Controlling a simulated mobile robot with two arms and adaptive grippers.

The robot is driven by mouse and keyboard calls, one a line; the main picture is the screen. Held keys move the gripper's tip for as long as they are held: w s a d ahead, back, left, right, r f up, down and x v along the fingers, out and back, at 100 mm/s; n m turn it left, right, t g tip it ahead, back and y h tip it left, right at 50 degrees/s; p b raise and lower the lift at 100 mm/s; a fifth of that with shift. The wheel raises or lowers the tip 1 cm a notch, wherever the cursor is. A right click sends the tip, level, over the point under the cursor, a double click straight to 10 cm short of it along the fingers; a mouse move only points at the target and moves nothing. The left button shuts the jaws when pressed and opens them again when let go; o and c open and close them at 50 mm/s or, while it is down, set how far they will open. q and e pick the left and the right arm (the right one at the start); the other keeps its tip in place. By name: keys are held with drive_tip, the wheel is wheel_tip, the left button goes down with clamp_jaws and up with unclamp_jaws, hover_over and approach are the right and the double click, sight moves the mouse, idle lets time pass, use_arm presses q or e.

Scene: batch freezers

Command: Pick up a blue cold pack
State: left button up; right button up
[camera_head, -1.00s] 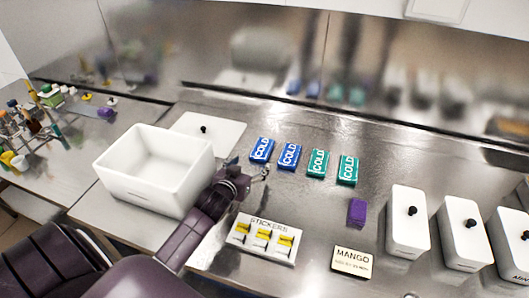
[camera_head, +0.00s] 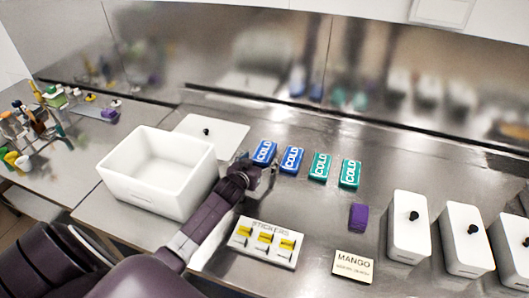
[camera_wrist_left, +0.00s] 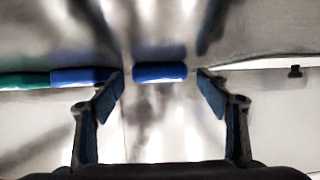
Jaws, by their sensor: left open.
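Two blue cold packs lie on the steel counter, a left one (camera_head: 264,151) and a right one (camera_head: 291,159). Two green cold packs, (camera_head: 320,166) and (camera_head: 350,173), lie to their right in the same row. My left gripper (camera_head: 259,167) is open and empty, just in front of the left blue pack. In the left wrist view, one blue pack (camera_wrist_left: 160,72) shows in the gap just beyond the fingertips (camera_wrist_left: 160,82). The other blue pack (camera_wrist_left: 84,76) and a green one (camera_wrist_left: 24,80) show to the left of the fingers. My right gripper is not in view.
A white open box (camera_head: 157,181) stands left of my left arm, with a white lid (camera_head: 215,134) behind it. A sticker holder (camera_head: 264,242), a mango sign (camera_head: 353,266) and a purple block (camera_head: 358,217) lie in front. White lidded containers (camera_head: 408,232) stand at the right.

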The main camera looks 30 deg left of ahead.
use_arm(q)
drive_tip(key=shift+c, duration=0.3)
drive_tip(key=c, duration=1.2)
drive_tip(key=shift+c, duration=0.6)
drive_tip(key=shift+r, duration=0.15)
